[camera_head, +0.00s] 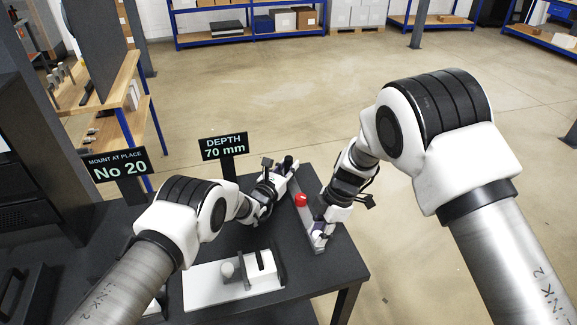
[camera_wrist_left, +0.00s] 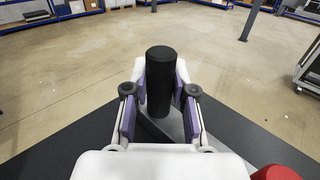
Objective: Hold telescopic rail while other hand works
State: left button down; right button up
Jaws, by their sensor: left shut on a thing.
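A long grey telescopic rail (camera_head: 306,218) lies on the dark table near its right edge, with a red knob (camera_head: 301,200) partway along it. The knob also shows in the left wrist view (camera_wrist_left: 276,173). My left gripper (camera_head: 286,170) is at the far end of the rail, shut on a black cylindrical handle (camera_wrist_left: 160,82). The handle stands between the purple-padded fingers; its lower end is hidden. My right gripper (camera_head: 319,230) is at the near end of the rail, pointing down. Its fingertips are too small to show whether they grip the rail.
A white block fixture (camera_head: 205,284) with a grey knob stands at the table's front. Signs reading "DEPTH 70 mm" (camera_head: 224,147) and "No 20" (camera_head: 118,167) stand at the back and left. A dark rack is at far left. Open floor lies beyond the table.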

jog(key=shift+s, duration=0.15)
dwell(0.4)
jog(key=shift+s+d, duration=0.25)
jog(key=shift+s, duration=0.45)
jog(key=shift+s+d, duration=0.25)
jog(key=shift+s, duration=0.4)
jog(key=o, duration=1.6)
notch_tip(320, 180, up, 7)
